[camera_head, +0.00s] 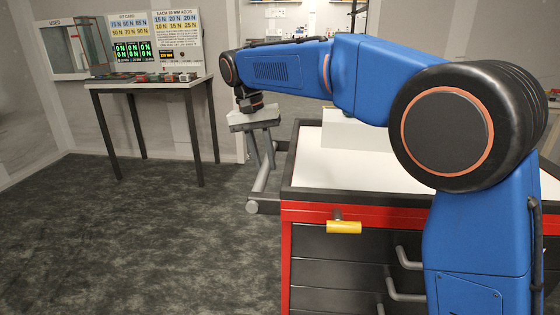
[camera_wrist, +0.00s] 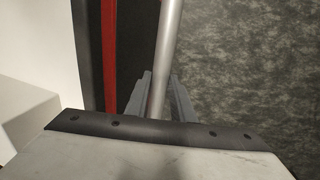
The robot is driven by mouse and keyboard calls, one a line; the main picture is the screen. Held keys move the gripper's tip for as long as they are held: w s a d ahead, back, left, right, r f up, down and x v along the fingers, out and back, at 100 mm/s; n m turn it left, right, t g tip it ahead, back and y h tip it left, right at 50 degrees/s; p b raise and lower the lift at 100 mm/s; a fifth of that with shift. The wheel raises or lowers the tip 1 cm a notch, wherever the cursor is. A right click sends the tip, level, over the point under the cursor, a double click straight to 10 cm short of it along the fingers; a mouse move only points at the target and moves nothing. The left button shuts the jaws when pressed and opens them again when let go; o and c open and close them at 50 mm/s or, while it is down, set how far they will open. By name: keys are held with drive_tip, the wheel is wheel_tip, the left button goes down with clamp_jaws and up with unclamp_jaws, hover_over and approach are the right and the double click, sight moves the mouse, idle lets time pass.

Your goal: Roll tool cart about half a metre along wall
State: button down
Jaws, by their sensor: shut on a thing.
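The tool cart (camera_head: 370,214) stands at the right in the head view, with a red frame, dark drawers and a white top in a black rim. A grey push handle (camera_head: 260,184) sticks out from its left side. My gripper (camera_head: 264,165) points down at the handle with its fingers on either side of the bar. In the wrist view the handle (camera_wrist: 170,40) runs between the fingers of my gripper (camera_wrist: 160,82), and they are shut on it. The cart's red edge (camera_wrist: 109,50) shows beside it. My arm hides part of the cart's top and right side.
A table (camera_head: 150,82) with small devices stands against the wall at the left, under signs (camera_head: 177,38). A white box (camera_head: 355,132) sits on the cart top. A yellow piece (camera_head: 344,227) is on the cart's front. The dark carpet (camera_head: 130,250) at the left is clear.

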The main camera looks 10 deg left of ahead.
drive_tip(key=shift+a, duration=1.85)
drive_tip(key=c, duration=1.5)
unclamp_jaws()
drive_tip(key=shift+c, duration=0.2)
